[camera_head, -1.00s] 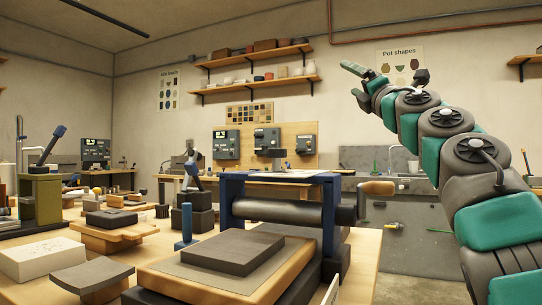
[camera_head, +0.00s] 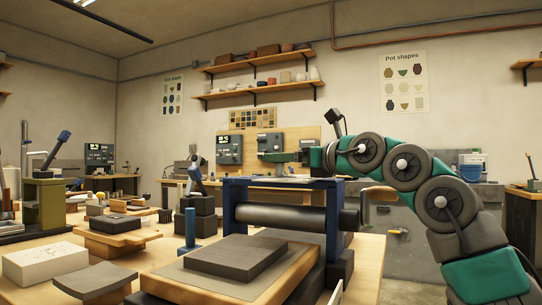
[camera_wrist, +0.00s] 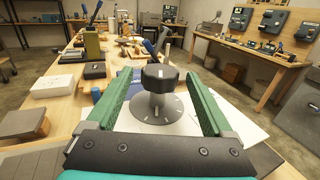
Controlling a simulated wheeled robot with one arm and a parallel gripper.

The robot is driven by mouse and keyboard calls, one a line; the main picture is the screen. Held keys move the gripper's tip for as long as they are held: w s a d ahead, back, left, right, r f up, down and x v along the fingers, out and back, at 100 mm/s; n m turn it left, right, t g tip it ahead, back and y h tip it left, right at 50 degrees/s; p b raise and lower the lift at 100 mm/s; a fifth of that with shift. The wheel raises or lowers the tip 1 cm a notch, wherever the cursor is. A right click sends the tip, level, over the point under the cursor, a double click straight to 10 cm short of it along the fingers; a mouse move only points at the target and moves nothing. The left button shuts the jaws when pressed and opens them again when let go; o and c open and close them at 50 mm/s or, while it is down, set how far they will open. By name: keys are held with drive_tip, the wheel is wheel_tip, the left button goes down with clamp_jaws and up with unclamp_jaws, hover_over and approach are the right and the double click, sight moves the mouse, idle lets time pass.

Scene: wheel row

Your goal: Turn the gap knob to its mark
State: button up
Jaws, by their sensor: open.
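The gap knob (camera_wrist: 159,78) is black and lobed, with a pale line on its near side. It stands above a round grey dial (camera_wrist: 150,108) with white tick marks, on top of the blue-framed slab roller (camera_head: 232,205). In the wrist view my gripper (camera_wrist: 160,76) is open, with one green finger on each side of the knob and a clear gap to both. In the head view my gripper (camera_head: 292,156) reaches left, low over the roller's top, and the knob is mostly hidden there. I cannot tell which tick is the target mark.
A wooden crank handle (camera_head: 382,194) sticks out right of the roller. A dark slab (camera_head: 237,254) lies on the roller's bed. The bench at left holds a white block (camera_head: 45,263), a blue post (camera_head: 190,228) and several tools. Wall panels (camera_head: 229,149) hang behind.

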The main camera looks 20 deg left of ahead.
drive_tip(key=shift+p+x, duration=0.95)
drive_tip(key=shift+x, duration=1.7)
drive_tip(key=shift+c, duration=0.2)
clamp_jaws()
